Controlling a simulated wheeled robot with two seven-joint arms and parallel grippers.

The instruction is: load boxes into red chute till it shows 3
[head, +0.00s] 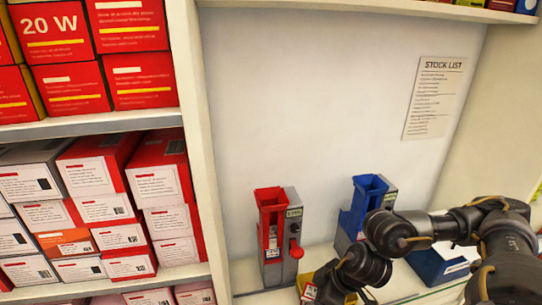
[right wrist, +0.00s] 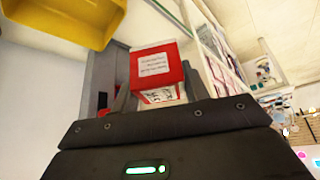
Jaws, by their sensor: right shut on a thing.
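The red chute (head: 271,222) stands on the counter against the back wall, open at the top. My right gripper (right wrist: 157,92) is shut on a small red box with a white label (right wrist: 160,62). In the head view my right arm reaches in from the right, and its wrist is low, in front of and right of the red chute. The fingertips are mostly hidden there. My left gripper is not in view.
A blue chute (head: 360,207) stands right of the red one, partly behind my right arm. A blue bin (head: 432,266) sits further right. A yellow bin (right wrist: 62,18) is close by in the right wrist view. Shelves of stacked boxes (head: 117,215) fill the left.

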